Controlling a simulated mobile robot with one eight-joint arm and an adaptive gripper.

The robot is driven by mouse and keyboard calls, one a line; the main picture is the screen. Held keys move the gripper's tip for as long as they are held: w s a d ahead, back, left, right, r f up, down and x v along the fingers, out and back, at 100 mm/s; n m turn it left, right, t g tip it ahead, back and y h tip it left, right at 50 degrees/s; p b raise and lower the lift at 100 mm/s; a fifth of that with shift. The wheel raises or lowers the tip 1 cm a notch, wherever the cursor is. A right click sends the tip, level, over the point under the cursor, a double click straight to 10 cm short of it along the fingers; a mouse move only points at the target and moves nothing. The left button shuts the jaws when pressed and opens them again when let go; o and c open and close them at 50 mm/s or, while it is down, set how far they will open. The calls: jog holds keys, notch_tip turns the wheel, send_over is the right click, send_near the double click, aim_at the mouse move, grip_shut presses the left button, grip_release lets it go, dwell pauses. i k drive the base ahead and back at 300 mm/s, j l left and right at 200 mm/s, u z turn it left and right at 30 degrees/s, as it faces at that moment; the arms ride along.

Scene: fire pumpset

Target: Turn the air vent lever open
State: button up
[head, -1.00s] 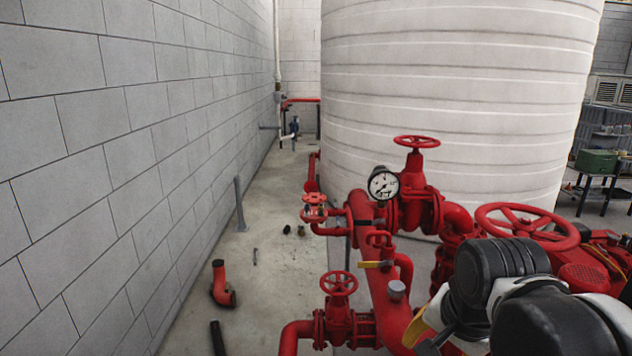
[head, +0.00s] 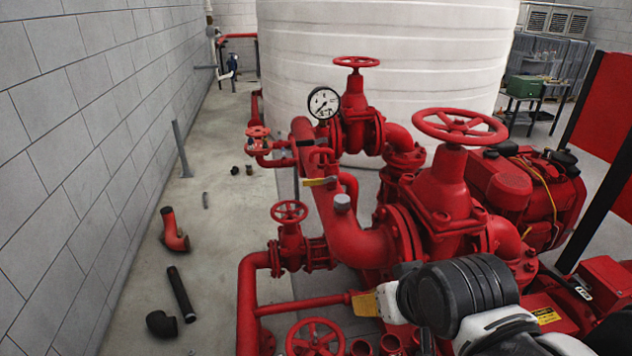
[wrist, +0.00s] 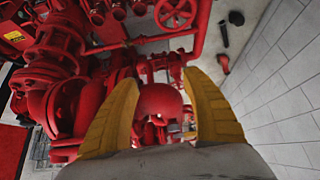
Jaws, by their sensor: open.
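The air vent lever (head: 320,182) is a small yellow handle on the thin red pipe loop above the large red pipe, beside a small grey cap (head: 342,202). It points sideways in the head view. My gripper (wrist: 160,78) is open and empty in the wrist view, its two yellow fingers spread over red pipework. In the head view my black and white wrist mostly hides it; a yellow finger part (head: 365,304) shows at lower right of the lever, well apart from it. I cannot clearly make out the lever in the wrist view.
A pressure gauge (head: 323,103) and red handwheels (head: 460,126), (head: 290,211) stand around the lever. A white tank (head: 400,60) is behind. Loose pipe pieces (head: 175,232) lie on the floor by the grey block wall (head: 70,130). The floor strip there is mostly clear.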

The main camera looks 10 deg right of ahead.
aim_at(319, 180)
jog(key=l+u, duration=0.4)
jog(key=k+l+u, duration=0.15)
jog(key=u, duration=0.2)
jog(key=k+l+u, duration=0.1)
jog(key=l+u, duration=0.15)
jog(key=u, duration=0.15)
